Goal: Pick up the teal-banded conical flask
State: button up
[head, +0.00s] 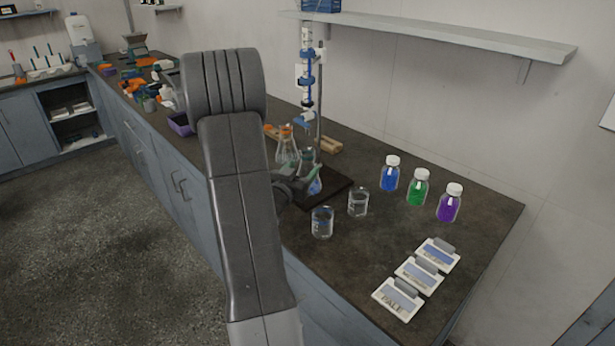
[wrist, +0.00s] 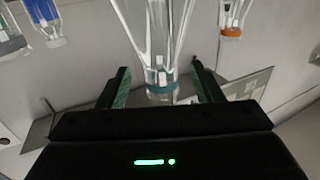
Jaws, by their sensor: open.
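The teal-banded conical flask (wrist: 160,85) is clear glass, and in the wrist view its neck, with the teal band, lies between my two fingers. My gripper (wrist: 160,82) is open, with one finger on each side of the neck and a visible gap on both sides. In the head view the flask (head: 314,187) stands at the burette stand, partly hidden by my gripper (head: 304,178). Its lower part shows some blue there.
An orange-banded flask (head: 287,147) stands close behind. The burette stand (head: 319,100) rises beside my gripper. Two beakers (head: 322,222) (head: 358,202) are in front and right. Blue, green and purple bottles (head: 419,187) and label cards (head: 418,273) are farther right.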

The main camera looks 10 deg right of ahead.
aim_at(310, 157)
jog(key=p+x, duration=0.1)
jog(key=x, duration=0.5)
jog(key=shift+w+d+r+p, duration=0.15)
jog(key=shift+w+r+p, duration=0.05)
jog(key=shift+w+p, duration=0.1)
grip_shut()
jog(key=shift+r, duration=0.25)
jog(key=shift+r, duration=1.55)
jog(key=b+v, duration=0.3)
jog(key=v, duration=1.5)
jog(key=shift+r+p, duration=2.15)
jog(key=shift+r, duration=0.35)
